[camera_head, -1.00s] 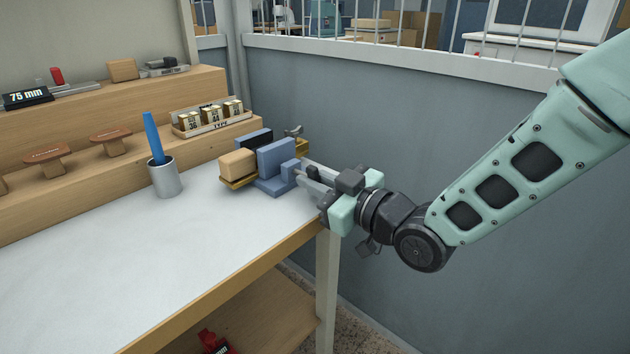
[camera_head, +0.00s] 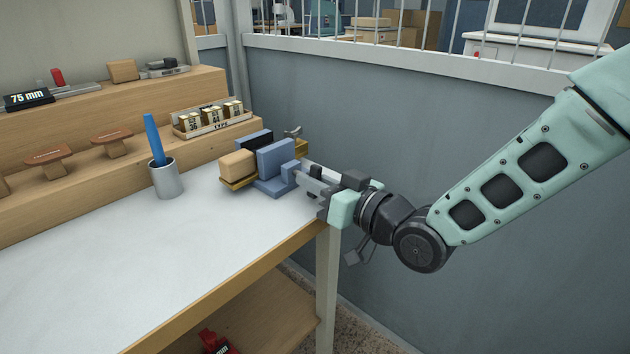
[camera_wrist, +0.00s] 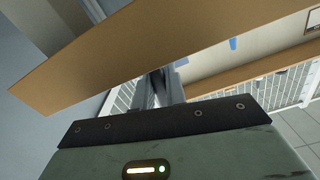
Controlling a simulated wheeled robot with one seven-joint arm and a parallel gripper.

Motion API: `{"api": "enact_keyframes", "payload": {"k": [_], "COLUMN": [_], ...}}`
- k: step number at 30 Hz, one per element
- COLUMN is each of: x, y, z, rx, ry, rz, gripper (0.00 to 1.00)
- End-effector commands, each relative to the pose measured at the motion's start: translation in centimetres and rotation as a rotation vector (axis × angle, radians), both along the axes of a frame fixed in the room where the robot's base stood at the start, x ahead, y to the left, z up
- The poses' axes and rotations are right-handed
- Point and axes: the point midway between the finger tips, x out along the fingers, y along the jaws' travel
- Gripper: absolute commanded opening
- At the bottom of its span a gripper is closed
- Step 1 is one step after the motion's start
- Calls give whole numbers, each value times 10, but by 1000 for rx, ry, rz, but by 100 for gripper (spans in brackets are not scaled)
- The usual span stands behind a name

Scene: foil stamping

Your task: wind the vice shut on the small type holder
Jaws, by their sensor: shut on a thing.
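The blue vice (camera_head: 275,160) stands near the right end of the white bench top. The small type holder, with a tan wooden handle (camera_head: 237,164) and brass-coloured body (camera_head: 238,183), passes through it behind the front blue jaw, which hides its middle. Whether the jaws touch it I cannot tell. My gripper (camera_head: 301,177) reaches in from the right, shut at the vice's right-hand screw end. The fingers hide most of the handle they hold. In the wrist view the fingers (camera_wrist: 158,92) are close together, and what is between them is unclear.
A grey cup (camera_head: 166,180) with a blue stick stands left of the vice. Behind is a wooden shelf with a type box (camera_head: 213,119) and brown-handled tools (camera_head: 112,138). The bench's front left is clear. A grey wall lies behind my arm.

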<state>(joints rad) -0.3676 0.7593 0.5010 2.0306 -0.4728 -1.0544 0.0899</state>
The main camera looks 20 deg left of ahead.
Motion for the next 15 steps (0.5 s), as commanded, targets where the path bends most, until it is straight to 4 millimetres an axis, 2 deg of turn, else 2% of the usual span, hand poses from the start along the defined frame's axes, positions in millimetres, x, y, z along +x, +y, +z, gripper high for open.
{"api": "enact_keyframes", "payload": {"k": [7, 8, 9, 15], "x": [-1, -1, -1, 0], "y": [-1, -1, -1, 0], "z": [-2, -2, -2, -1], "rx": [-4, -4, -4, -3], "ry": [4, 4, 4, 1], "rz": [0, 0, 0, 1], "gripper": [0, 21, 32, 35]}}
